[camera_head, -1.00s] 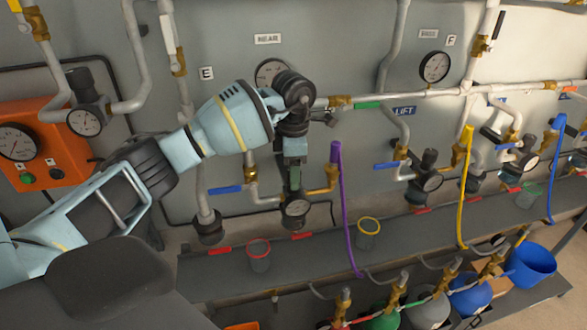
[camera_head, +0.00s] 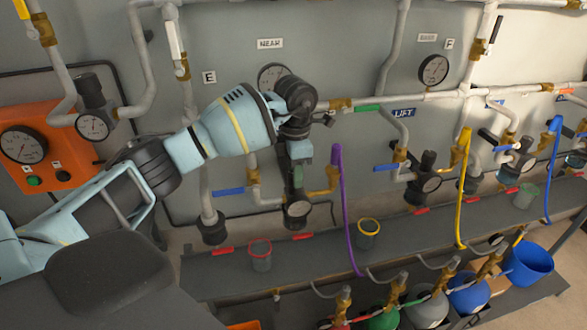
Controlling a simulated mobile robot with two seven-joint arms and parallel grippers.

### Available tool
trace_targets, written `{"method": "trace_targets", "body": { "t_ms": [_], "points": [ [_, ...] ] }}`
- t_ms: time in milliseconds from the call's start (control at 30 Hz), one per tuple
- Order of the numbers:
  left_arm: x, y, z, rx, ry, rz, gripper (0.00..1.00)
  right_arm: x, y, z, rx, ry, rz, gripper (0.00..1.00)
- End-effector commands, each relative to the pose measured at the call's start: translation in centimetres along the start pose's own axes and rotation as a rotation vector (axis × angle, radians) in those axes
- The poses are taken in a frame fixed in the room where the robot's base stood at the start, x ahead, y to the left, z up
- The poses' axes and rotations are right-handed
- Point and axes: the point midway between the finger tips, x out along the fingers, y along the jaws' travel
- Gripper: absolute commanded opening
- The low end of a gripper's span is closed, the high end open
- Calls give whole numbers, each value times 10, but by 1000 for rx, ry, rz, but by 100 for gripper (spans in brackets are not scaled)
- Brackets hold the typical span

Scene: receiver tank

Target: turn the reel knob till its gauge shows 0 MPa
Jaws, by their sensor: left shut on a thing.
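My left gripper (camera_head: 297,176) reaches down from my left arm to a dark regulator below the white pipe. It is shut on the regulator's knob, which the fingers mostly hide. A small round gauge (camera_head: 298,209) sits just below the fingers. Its face is pale, but the needle and numbers are too small to read. I cannot read a reel label here; the arm may hide it. My right gripper is not in view.
A blue-handled valve (camera_head: 229,192) and a purple hose (camera_head: 343,200) flank the regulator. A similar regulator (camera_head: 428,163) stands right, near the LIFT label (camera_head: 404,113). The grey shelf (camera_head: 320,255) below holds cups. An orange gauge box (camera_head: 45,150) is at left.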

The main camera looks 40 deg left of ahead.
Motion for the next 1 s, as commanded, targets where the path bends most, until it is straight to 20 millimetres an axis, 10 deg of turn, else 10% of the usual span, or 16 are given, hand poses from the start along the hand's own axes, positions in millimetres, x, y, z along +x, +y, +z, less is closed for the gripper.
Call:
{"method": "trace_targets", "body": {
  "t_ms": [1000],
  "points": [
    [-1,0,0,-624,-1,0,12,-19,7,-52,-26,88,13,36]
  ]
}}
